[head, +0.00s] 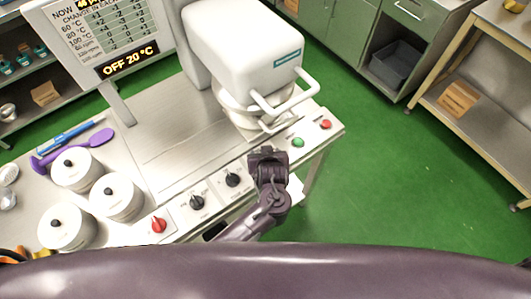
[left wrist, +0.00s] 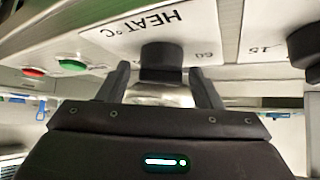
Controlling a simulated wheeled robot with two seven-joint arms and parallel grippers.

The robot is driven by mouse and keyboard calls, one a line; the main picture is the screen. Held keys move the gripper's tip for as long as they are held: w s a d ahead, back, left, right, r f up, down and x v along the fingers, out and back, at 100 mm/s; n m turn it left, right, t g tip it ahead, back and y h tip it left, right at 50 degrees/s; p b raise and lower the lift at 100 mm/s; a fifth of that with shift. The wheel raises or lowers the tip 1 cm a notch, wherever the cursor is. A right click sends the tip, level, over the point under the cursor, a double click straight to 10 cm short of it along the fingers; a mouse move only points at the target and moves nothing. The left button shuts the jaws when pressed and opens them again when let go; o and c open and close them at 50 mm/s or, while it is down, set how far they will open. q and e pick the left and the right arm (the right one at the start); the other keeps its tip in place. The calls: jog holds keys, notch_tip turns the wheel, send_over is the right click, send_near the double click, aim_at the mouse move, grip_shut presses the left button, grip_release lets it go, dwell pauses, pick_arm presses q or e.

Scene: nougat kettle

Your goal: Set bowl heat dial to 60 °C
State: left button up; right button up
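The bowl heat dial (left wrist: 161,62) is a dark knob on a white plate (left wrist: 130,34) marked "HEAT °C", with a partly legible "60" beside it. My left gripper (left wrist: 160,88) is open. Its two fingers stand on either side of the dial, with a visible gap on both sides. In the head view my left gripper (head: 267,158) covers the dial at the front panel of the kettle machine (head: 245,50). The dial's pointer cannot be made out. The display (head: 128,59) reads "OFF 20 °C". My right gripper is not in view.
Two other black dials (head: 233,180) (head: 197,202) and a red knob (head: 158,225) lie left along the panel. Green (head: 299,142) and red (head: 326,124) buttons lie right. White lidded pots (head: 116,197) and a purple spatula (head: 75,150) stand on the left counter.

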pick_arm(q)
jog(key=shift+s, duration=0.1)
jog(key=v, duration=0.7)
jog(key=shift+s+d+r+b, duration=0.1)
jog(key=shift+s+r+b, duration=0.15)
jog(key=shift+r+b, duration=0.1)
jog(key=shift+f, duration=0.1)
